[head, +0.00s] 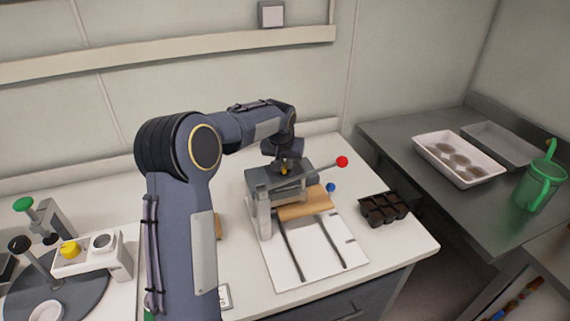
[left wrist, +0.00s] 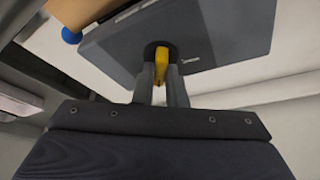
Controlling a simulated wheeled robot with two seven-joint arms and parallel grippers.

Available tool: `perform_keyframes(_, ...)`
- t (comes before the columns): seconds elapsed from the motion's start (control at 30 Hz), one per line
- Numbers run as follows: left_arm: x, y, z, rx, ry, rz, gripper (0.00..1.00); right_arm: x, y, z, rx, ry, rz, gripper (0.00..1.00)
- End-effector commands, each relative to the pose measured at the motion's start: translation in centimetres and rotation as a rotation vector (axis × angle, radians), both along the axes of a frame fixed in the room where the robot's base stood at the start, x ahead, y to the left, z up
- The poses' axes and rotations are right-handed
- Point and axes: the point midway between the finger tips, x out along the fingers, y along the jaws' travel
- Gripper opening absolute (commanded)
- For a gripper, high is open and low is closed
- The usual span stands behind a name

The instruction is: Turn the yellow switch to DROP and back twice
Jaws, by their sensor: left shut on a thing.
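The yellow switch (left wrist: 161,64) sits on a dark round base on the dark top panel of the grey machine (left wrist: 200,35). My left gripper (left wrist: 160,85) is shut on the yellow switch, with one finger on each side of it. In the head view the machine (head: 262,178) stands on the white bench, and a small bit of the yellow switch (head: 284,171) shows below my left gripper (head: 283,160). The lettering beside the switch is too small to read. My right gripper is in neither view.
A red-knobbed lever (head: 342,161) and a blue knob (head: 331,187) stick out at the machine's right. A wooden roller or board (head: 305,204) and a white sheet (head: 315,255) lie in front. A black cell tray (head: 384,208) stands at the right. Another yellow knob (head: 70,249) is at the far left.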

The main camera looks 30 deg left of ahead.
Motion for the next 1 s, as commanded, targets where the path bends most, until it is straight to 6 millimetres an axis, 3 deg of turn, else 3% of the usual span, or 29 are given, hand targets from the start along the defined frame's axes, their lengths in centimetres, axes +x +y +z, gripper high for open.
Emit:
perform_keyframes(0.5,0.3,-0.4,0.1,0.003,-0.002,0.484,0.00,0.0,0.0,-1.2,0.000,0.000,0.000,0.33)
perform_keyframes(1.0,0.5,-0.5,0.3,0.003,-0.001,0.958,0.00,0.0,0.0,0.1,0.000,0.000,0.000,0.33)
